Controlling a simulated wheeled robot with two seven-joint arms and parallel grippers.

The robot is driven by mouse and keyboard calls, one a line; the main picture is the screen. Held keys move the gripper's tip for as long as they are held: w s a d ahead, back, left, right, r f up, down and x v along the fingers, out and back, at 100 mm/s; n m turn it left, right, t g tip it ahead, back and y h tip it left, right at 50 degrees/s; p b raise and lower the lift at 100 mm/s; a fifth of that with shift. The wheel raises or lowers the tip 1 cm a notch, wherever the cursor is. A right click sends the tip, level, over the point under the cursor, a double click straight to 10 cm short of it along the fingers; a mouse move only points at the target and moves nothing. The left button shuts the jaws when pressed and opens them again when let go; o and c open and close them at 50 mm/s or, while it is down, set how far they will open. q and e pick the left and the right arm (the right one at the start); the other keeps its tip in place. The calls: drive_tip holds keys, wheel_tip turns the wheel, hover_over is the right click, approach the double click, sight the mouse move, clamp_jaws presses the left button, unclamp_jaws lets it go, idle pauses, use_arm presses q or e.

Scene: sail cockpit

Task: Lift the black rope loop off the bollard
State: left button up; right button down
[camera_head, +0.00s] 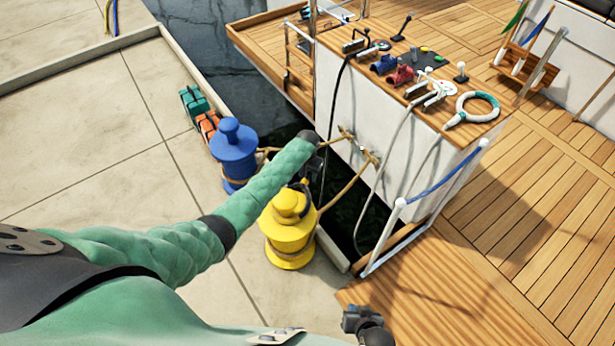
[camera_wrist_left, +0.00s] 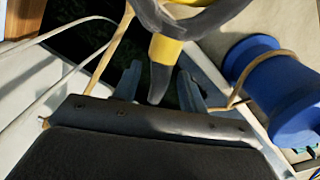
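The yellow bollard (camera_head: 287,235) stands on the dock's edge. The black rope loop (camera_head: 304,188) shows as a dark band at its top, partly hidden by my left arm. In the left wrist view the loop (camera_wrist_left: 205,22) is a thick dark curve at the top, with a yellow-banded dark tail (camera_wrist_left: 158,82) pointing down between my fingers. My left gripper (camera_wrist_left: 160,88) is open, its fingers on either side of that tail with gaps showing. In the head view the left gripper (camera_head: 311,163) is just beyond the bollard's top. My right gripper (camera_head: 355,318) is low by the deck; its fingers are unclear.
A blue bollard (camera_head: 233,152) with tan rope stands beside the yellow one; it also shows in the wrist view (camera_wrist_left: 278,90). Tan ropes (camera_head: 350,183) run to the boat's white side. Dark water fills the gap. The console (camera_head: 425,62) holds winches and a ring.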

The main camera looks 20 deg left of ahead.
sight(303, 181)
use_arm(q)
clamp_jaws()
drive_tip(key=shift+r+p, duration=0.65)
drive_tip(key=shift+p, duration=0.2)
drive_tip(key=shift+s, duration=0.1)
idle(0.4)
drive_tip(key=shift+s+a+p, duration=0.15)
drive_tip(key=shift+s+p, duration=0.7)
drive_tip(key=shift+p, duration=0.2)
drive_tip(key=shift+s+a+p, duration=0.15)
drive_tip(key=shift+s+p, duration=0.7)
drive_tip(key=shift+p, duration=0.15)
drive_tip(key=shift+r, duration=0.1)
